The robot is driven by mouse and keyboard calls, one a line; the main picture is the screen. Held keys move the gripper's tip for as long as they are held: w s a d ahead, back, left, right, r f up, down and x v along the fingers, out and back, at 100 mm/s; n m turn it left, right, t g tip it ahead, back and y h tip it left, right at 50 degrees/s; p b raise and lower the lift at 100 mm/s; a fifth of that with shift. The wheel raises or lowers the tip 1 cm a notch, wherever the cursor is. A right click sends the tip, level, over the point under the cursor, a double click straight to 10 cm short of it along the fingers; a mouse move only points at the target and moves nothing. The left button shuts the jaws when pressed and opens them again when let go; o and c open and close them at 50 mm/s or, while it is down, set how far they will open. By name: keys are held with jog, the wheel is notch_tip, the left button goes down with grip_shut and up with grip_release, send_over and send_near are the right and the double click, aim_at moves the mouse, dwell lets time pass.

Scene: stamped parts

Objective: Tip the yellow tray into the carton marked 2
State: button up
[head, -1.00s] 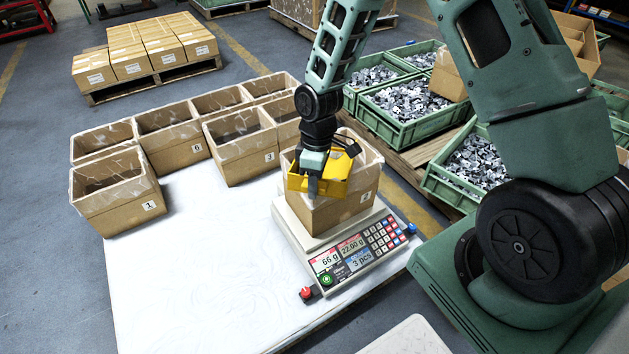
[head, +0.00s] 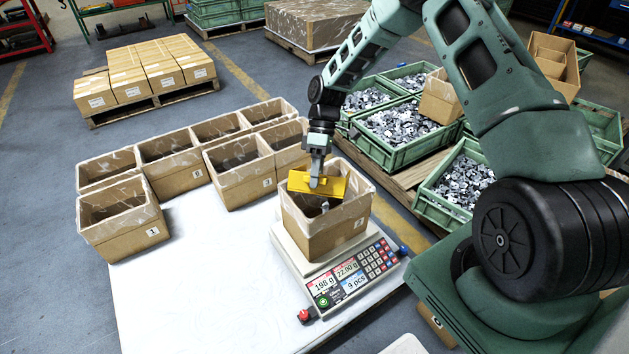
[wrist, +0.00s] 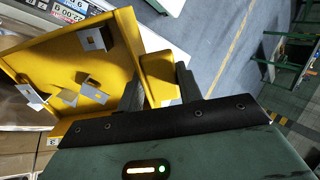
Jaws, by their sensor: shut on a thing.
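The yellow tray (head: 336,186) is tipped steeply over the open carton (head: 318,238) on the scale, its underside towards the head camera. The carton's front label is too small to read for certain. My gripper (head: 317,184) is shut on the tray's grip block, which shows between the fingers in the wrist view (wrist: 158,80). The wrist view shows several small grey metal parts (wrist: 95,38) against the yellow inside of the tray (wrist: 118,60). A grey part (head: 325,207) shows just below the tray, over the carton's mouth. The carton's inside is mostly hidden.
The scale (head: 345,283) reads 198 g and 9 pcs. Several lined cartons stand at the left, one marked 1 (head: 125,220) and one marked 3 (head: 240,175). Green crates of metal parts (head: 400,130) stand behind at the right. The white table front (head: 200,300) is clear.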

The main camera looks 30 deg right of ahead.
jog(key=shift+g+y, duration=0.7)
jog(key=shift+g, duration=0.1)
jog(key=v, duration=0.4)
jog(key=shift+w+d+f, duration=0.15)
jog(key=shift+w+d, duration=0.05)
jog(key=shift+w, duration=0.15)
jog(key=shift+w+d+r+g, duration=0.3)
jog(key=shift+d+r, duration=0.05)
jog(key=shift+r, duration=0.05)
jog(key=s+a+f+t+h, duration=0.1)
jog(key=s+a+f, duration=0.1)
jog(key=s+a+f+t+h, duration=0.1)
jog(key=s+a+f, duration=0.1)
jog(key=f, duration=0.1)
jog(key=s+a+f+t+h, duration=0.1)
jog(key=s+f+t, duration=0.1)
jog(key=shift+s+a+f+p, duration=0.15)
jog(key=shift+a+f+p, duration=0.05)
jog(key=shift+a+p, duration=0.2)
